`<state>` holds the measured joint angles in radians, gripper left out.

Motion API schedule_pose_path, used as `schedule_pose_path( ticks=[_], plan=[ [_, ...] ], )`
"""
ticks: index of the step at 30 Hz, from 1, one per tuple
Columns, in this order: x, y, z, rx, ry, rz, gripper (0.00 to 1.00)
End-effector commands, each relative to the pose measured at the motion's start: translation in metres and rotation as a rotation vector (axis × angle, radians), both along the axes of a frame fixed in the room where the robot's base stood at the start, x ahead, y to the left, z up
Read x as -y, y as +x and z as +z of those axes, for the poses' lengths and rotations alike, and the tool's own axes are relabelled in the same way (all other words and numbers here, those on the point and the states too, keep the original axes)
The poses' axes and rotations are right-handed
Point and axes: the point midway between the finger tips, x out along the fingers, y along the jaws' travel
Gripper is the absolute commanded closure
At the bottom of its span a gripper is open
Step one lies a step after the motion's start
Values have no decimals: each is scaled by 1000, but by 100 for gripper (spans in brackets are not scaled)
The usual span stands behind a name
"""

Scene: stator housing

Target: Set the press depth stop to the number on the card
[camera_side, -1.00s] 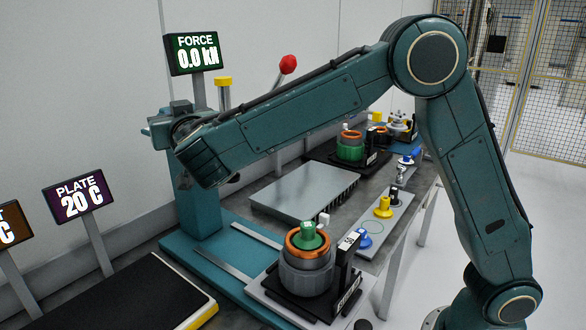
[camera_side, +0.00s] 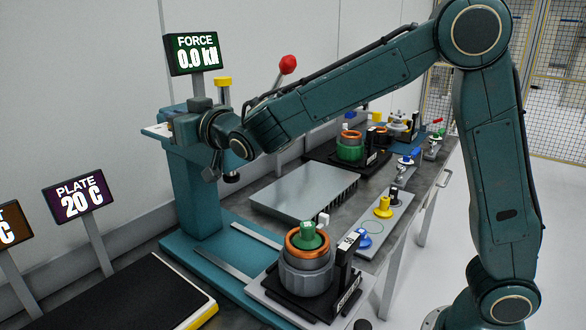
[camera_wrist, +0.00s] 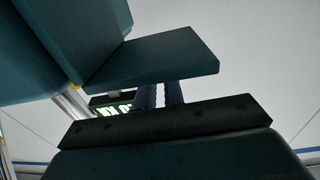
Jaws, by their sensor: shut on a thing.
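The teal press (camera_side: 190,180) stands at the left in the side view. In the side view my wrist covers the front of the press head, and the stop's setting cannot be read.
The force display (camera_side: 194,53) reads 0.0 kN. A red-knobbed lever (camera_side: 288,65) and yellow-capped post (camera_side: 223,83) stand near the head. The stator in its housing (camera_side: 308,270) sits in front of the press. A bare metal plate (camera_side: 302,190) lies to the right.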

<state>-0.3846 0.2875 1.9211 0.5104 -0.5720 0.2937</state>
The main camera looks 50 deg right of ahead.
Motion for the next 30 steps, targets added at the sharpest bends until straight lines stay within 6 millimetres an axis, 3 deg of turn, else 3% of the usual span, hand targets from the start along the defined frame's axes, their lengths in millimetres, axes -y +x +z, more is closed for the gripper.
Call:
schedule_pose_path(
  ticks=[15, 16, 19, 30],
  plan=[
    [1, -1, -1, 0, 1, 39, 100],
    [1, -1, -1, 0, 1, 39, 86],
    [1, -1, -1, 0, 1, 39, 68],
    [1, -2, 0, 2, 2, 39, 68]
  ],
)
